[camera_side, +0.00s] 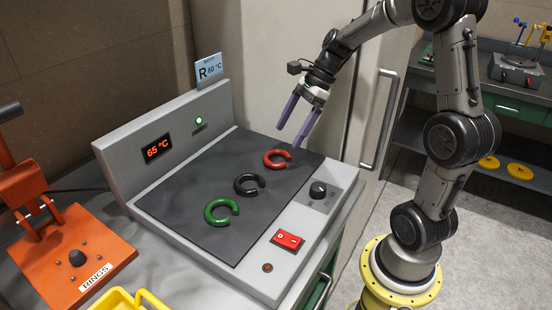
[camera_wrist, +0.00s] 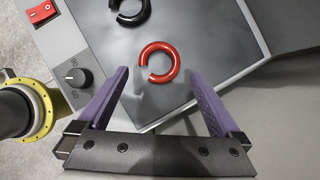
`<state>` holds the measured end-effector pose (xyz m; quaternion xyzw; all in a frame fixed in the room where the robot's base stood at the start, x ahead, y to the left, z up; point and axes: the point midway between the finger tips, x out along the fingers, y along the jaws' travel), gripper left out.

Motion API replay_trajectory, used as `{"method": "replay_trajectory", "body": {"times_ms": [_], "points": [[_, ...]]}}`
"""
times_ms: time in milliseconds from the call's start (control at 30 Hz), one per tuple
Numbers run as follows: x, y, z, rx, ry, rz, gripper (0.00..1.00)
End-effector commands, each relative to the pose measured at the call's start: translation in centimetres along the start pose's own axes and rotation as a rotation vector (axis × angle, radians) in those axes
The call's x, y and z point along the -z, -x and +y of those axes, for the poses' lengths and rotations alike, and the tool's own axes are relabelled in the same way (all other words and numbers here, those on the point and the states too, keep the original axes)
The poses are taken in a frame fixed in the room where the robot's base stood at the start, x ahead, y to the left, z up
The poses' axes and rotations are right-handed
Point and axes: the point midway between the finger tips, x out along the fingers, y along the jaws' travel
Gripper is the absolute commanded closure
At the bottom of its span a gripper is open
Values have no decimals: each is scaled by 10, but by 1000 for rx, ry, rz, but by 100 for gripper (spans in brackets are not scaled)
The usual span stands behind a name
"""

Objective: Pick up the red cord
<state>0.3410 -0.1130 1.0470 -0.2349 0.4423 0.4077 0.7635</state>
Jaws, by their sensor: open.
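The red cord (camera_side: 276,159) is a C-shaped open ring lying flat on the dark plate (camera_side: 200,215) of the grey press, near its right far end. In the wrist view the red cord (camera_wrist: 172,71) lies ahead of my gripper, roughly centred between the fingers, with its gap toward the left. My gripper (camera_side: 292,138) has two purple fingers spread apart, pointing down, above and close to the red cord in the side view. It also shows in the wrist view (camera_wrist: 158,82), open and empty.
A black cord (camera_side: 249,185) and a green cord (camera_side: 221,211) lie on the same plate, in line with the red one. A raised back panel with a 65 °C display (camera_side: 158,148) stands behind. A knob (camera_side: 318,190) and red switch (camera_side: 287,240) sit along the front. An orange press (camera_side: 70,250) stands left.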

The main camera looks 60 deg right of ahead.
Motion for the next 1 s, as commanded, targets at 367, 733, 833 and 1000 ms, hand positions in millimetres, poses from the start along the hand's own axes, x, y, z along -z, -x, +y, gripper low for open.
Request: {"method": "replay_trajectory", "body": {"times_ms": [367,733,833,1000], "points": [[7,-34,1,-5,3,0,0],[6,-63,0,0,3,1,0],[7,-62,0,1,3,1,0],[7,-62,0,1,3,1,23]]}}
